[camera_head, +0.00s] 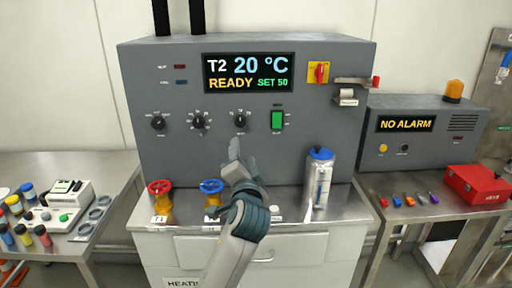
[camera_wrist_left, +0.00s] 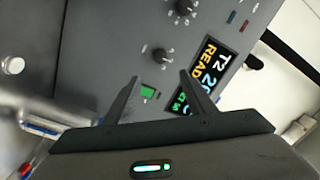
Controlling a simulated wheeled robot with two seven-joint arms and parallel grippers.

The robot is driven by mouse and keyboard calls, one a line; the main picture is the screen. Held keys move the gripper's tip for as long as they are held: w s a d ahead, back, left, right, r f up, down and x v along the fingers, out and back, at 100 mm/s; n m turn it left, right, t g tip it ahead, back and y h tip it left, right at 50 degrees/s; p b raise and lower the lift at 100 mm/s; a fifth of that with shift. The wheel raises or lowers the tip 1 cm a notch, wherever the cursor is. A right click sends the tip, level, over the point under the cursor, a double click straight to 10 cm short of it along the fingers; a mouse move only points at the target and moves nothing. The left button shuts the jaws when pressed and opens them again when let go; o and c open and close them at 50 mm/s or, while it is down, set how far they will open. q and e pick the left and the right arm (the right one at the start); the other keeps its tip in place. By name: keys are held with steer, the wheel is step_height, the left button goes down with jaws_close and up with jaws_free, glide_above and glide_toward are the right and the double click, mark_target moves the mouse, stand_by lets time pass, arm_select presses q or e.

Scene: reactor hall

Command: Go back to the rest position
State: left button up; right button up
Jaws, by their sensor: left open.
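My left gripper (camera_head: 235,150) reaches up in front of the grey control panel (camera_head: 330,125), just below a black knob (camera_head: 240,120) and left of the green switch (camera_head: 277,120). In the left wrist view the two fingers (camera_wrist_left: 158,95) stand apart with nothing held between them. The green switch (camera_wrist_left: 149,92) shows between them, beyond the tips. Whether a finger touches the panel I cannot tell. The display (camera_head: 248,73) reads T2 20 °C, READY, SET 50. My right gripper is not in view.
A red valve (camera_head: 160,187), a blue valve (camera_head: 211,186) and a blue-capped metal canister (camera_head: 319,178) stand on the bench below the panel. A red toolbox (camera_head: 477,184) sits on the right table. A white device and several jars stand on the left table (camera_head: 110,165).

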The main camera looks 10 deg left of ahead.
arm_select(q)
steer(key=s+a+f+n+g+h, duration=0.1)
steer(key=s+f+g, duration=0.1)
steer(key=s+f, duration=0.6)
steer(key=s+a+f+n+g+h, duration=0.1)
steer(key=s+f+g, duration=0.3)
steer(key=f, duration=0.8)
steer(key=s+a+f+n+g+h, duration=0.1)
steer(key=s+f, duration=0.6)
steer(key=f, duration=0.3)
steer(key=s+f+n+g+h, duration=0.15)
steer(key=s+f+g, duration=0.35)
steer(key=s, duration=0.9)
steer(key=s+f+n+g+h, duration=0.15)
steer(key=s+f, duration=0.55)
steer(key=s, duration=0.7)
step_height(320, 180, down, 26)
steer(key=g, duration=0.2)
steer(key=s+a+f+g, duration=0.1)
steer(key=s+a+f, duration=0.1)
steer(key=s+f, duration=1.7)
steer(key=shift+a+m, duration=0.3)
steer(key=shift+m, duration=0.1)
